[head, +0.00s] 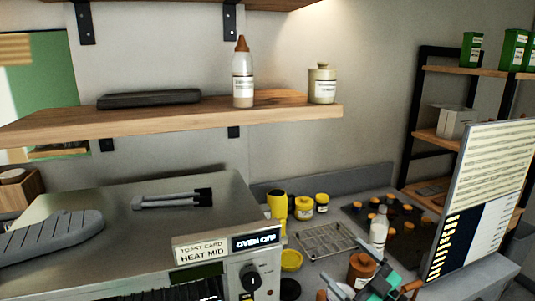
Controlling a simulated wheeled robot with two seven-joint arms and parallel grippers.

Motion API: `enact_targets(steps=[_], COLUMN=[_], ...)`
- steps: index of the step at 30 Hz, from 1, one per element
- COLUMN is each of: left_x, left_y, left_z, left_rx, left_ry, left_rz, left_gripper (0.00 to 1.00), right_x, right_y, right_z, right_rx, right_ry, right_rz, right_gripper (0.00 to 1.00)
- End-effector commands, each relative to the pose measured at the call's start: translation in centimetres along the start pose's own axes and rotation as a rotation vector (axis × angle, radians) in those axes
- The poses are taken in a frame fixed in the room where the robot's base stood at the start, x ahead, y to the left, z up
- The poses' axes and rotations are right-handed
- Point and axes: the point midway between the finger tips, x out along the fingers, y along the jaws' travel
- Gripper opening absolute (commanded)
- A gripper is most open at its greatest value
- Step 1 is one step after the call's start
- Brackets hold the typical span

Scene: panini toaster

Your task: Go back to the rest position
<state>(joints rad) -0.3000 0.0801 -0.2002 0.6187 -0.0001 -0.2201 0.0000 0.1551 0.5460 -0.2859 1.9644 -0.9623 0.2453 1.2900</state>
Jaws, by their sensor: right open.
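My right gripper (378,285) shows at the bottom edge, right of centre, as dark parts with teal patches. It is open, and I see nothing held in it. It is low over the counter, in front of a brown-orange jar (361,266) and near a white bottle (379,229). Its lower part is cut off by the frame. My left gripper is not in view. The steel panini toaster (110,200) fills the lower left. Its display reads "OVEN OFF" and a card reads "HEAT MID". Dark-tipped tongs (172,199) lie on top of it.
A grey ribbed object (50,236) lies on the toaster's left. A wooden shelf (170,121) above holds a squeeze bottle (242,75) and a jar (322,84). Yellow containers (304,208) and a wire rack (322,242) stand behind my gripper. A menu board (482,200) stands at right.

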Motion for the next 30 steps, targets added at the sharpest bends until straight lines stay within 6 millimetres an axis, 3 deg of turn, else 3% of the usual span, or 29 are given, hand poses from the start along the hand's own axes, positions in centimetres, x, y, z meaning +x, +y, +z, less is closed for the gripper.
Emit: enact_targets(steps=[7,13,17,21,30], left_x=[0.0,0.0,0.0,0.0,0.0], left_y=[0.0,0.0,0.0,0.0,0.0], left_z=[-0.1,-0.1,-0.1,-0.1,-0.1], left_rx=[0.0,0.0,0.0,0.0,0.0], left_ry=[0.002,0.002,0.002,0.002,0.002], left_rz=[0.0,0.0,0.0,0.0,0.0], left_gripper=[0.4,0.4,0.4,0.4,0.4], right_x=[-5.5,-12.6,-17.9,-23.5,-30.8], right_y=[0.8,-1.4,-4.8,-9.8,-18.3], right_z=[2.8,7.1,9.6,11.0,10.0], right_rx=[0.09,0.179,0.25,0.331,0.458], right_ry=[-0.185,-0.527,-0.807,-1.105,-1.496], right_rz=[0.437,0.659,0.707,0.663,0.443], right_gripper=[1.0,1.0,1.0,1.0,1.0])
